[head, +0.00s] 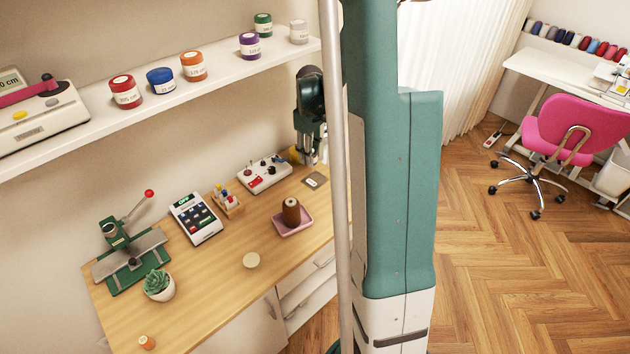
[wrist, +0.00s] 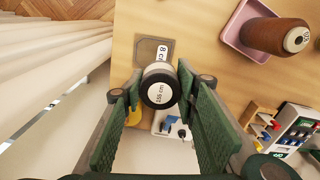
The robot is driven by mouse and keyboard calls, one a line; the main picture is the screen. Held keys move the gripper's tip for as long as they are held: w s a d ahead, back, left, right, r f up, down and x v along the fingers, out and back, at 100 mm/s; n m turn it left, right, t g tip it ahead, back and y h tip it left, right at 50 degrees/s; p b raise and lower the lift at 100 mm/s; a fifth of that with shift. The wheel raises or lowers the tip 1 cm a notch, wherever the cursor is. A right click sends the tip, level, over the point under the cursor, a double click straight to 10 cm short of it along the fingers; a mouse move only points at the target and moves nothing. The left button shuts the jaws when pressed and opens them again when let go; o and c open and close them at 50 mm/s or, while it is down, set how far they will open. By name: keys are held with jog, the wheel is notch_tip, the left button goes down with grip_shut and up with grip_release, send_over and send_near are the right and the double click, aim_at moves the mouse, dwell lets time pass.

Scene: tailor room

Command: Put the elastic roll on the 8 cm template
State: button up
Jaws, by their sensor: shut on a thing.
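My gripper (head: 312,158) is over the back right end of the wooden table in the head view. In the wrist view its green fingers (wrist: 160,92) are closed on a small roll with a dark rim and a white printed label, the elastic roll (wrist: 159,90). The 8 cm template (wrist: 147,50) is a grey square plate with a white "8 cm" label, lying on the table just beyond the roll in the wrist view. The template also shows in the head view (head: 316,181), just below the gripper. The roll appears above the table, partly overlapping the template's label in the wrist view.
A brown thread spool stands in a pink tray (head: 278,230) near the template. A white box with knobs (head: 264,173) lies left of the gripper. A shelf (head: 220,75) with several coloured rolls runs above.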

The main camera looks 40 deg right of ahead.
jog(key=shift+s+d+m, duration=0.3)
jog(key=shift+d, duration=0.6)
send_over(315, 180)
jog(key=shift+s+f+b, duration=0.1)
jog(key=shift+f+b, duration=0.25)
jog(key=shift+f, duration=2.8)
jog(key=shift+f, duration=1.85)
jog(key=shift+f+b, duration=0.15)
jog(key=shift+b, duration=0.25)
jog(key=o, duration=0.9)
jog(key=shift+c, duration=0.2)
jog(key=shift+r, duration=0.2)
